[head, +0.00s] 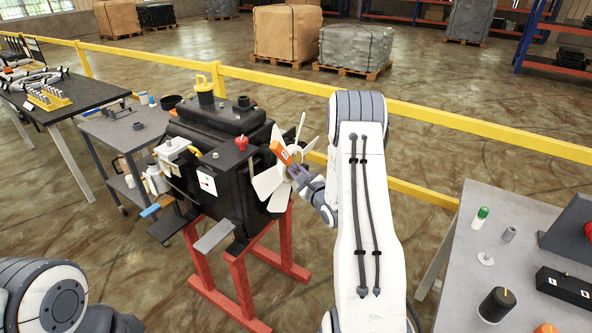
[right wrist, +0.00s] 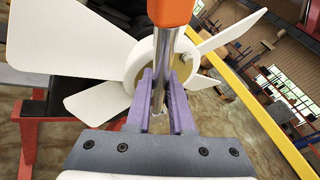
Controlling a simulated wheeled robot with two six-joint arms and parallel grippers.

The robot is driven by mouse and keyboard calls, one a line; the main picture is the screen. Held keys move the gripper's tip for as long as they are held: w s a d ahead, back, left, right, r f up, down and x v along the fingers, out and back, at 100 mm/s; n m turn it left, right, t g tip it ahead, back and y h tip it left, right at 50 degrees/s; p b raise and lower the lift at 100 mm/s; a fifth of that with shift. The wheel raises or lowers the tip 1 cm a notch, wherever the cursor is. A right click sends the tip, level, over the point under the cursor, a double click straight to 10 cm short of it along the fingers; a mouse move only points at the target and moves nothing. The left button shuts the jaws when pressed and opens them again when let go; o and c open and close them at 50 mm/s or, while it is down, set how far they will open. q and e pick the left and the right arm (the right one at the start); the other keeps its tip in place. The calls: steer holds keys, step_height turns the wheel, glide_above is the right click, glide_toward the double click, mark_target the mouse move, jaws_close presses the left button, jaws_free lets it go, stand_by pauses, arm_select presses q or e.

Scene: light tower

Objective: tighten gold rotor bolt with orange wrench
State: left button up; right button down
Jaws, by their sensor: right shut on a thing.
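The orange wrench (head: 281,152) is at the front of the white fan rotor (head: 268,184) on the black engine block. My right gripper (head: 297,174), with purple fingers, is shut on the wrench and sits close to the rotor hub. In the right wrist view the fingers (right wrist: 160,92) close around the wrench's metal shaft, and its orange part (right wrist: 171,10) is at the top edge. The white hub (right wrist: 146,66) is just behind, with a gold-brown patch. The gold bolt itself is not clear, and I cannot tell whether the wrench touches it. My left gripper is out of view.
The black engine (head: 215,140) stands on a red stand (head: 200,268). A grey table (head: 455,275) with parts is on the right. A grey cart (head: 118,128) and dark table (head: 80,95) are at the left. A yellow rail (head: 440,118) runs behind.

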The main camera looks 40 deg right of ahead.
steer(key=shift+w+a+r, duration=0.1)
stand_by(0.5)
steer(key=shift+a+b, duration=0.15)
steer(key=shift+b, duration=0.4)
steer(key=shift+s+d+p, duration=0.1)
steer(key=shift+s+d, duration=0.3)
steer(key=shift+s, duration=0.5)
steer(key=shift+s+d+p, duration=0.15)
steer(key=shift+s+d, duration=0.2)
steer(key=shift+s, duration=0.6)
steer(key=shift+s+d+p, duration=0.1)
steer(key=shift+s+d, duration=0.3)
steer(key=shift+s, duration=0.5)
